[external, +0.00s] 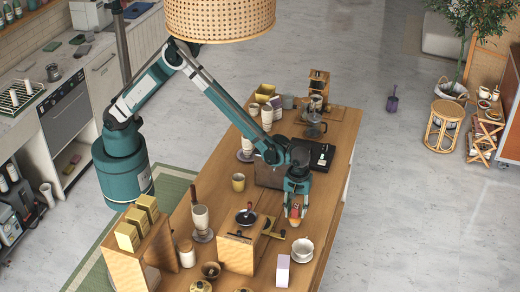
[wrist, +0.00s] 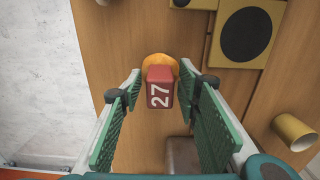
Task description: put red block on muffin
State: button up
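The red block (wrist: 160,88), marked with a white 27, shows in the middle of the wrist view. The orange-brown muffin (wrist: 160,60) shows directly behind it, its rim sticking out past the block's upper end and sides. The block appears to rest on the muffin; the exact contact is hidden. My gripper (wrist: 161,82) is open, with one green finger on each side of the block and a visible gap on both sides. In the external view my gripper (external: 297,201) points down over the wooden counter, with the small red block (external: 295,211) just below it.
In the external view, a white cup (external: 302,249) and a pale purple box (external: 283,271) stand nearer the camera. A black tray (external: 314,154) lies behind the gripper.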

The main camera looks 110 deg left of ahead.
aim_at(296, 206)
jog(key=shift+r, duration=0.1)
dwell(0.3)
notch_tip(296, 206, up, 12)
jog(key=shift+r, duration=0.1)
dwell(0.6)
dwell(0.4)
jog(key=shift+r, duration=0.1)
